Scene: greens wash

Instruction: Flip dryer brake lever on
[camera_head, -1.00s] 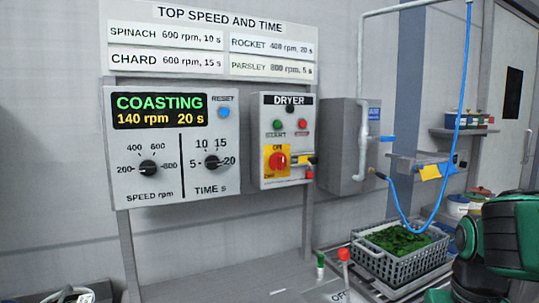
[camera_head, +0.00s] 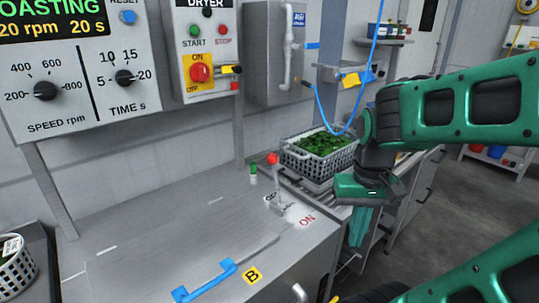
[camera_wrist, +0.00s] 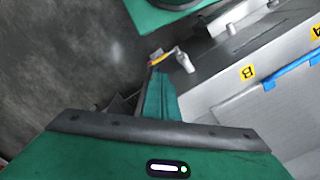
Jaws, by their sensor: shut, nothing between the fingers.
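The brake lever (camera_head: 272,160) has a red knob on a thin grey stem. It stands on the steel dryer top, leaning slightly left and back, towards the OFF side. The OFF label (camera_head: 271,199) is partly hidden by the stem, and the red ON label (camera_head: 306,220) is to its front right. My gripper (camera_head: 356,240) is green, shut and empty, pointing down to the right of the lever and apart from it. Its closed fingers show in the wrist view (camera_wrist: 157,92). I cannot see the lever in the wrist view.
A grey crate of greens (camera_head: 312,164) stands behind the lever. A blue handle (camera_head: 205,281) and yellow B label (camera_head: 252,275) are on the dryer top. The control panel (camera_head: 80,75) and switch box (camera_head: 207,60) are behind. A blue hose (camera_head: 330,115) hangs near the crate.

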